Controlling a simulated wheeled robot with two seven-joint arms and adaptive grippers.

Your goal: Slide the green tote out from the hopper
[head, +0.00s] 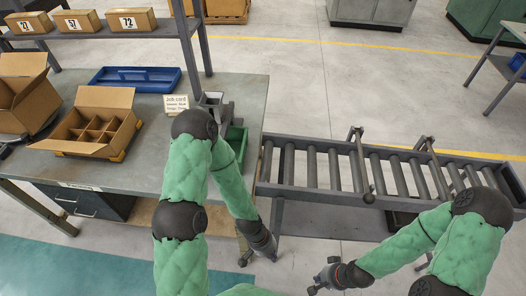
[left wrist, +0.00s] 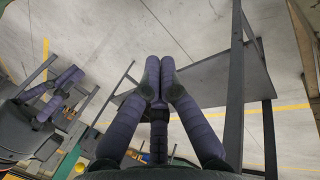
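The green tote (head: 236,141) sits at the right end of the workbench, under and beside the grey hopper (head: 213,104). My left arm's elbow and forearm cover part of both. My left gripper (head: 259,257) hangs past the bench's right front corner, apart from the tote, with its fingers pointing down. My right gripper (head: 320,277) is open and empty over the floor at the bottom centre.
A roller conveyor (head: 330,195) runs right from the bench. On the workbench (head: 170,183) are a divided carton (head: 88,145), a blue tray (head: 133,80) and a job card (head: 176,104). A shelf upright (head: 190,50) stands behind the hopper. Floor in front of the conveyor is clear.

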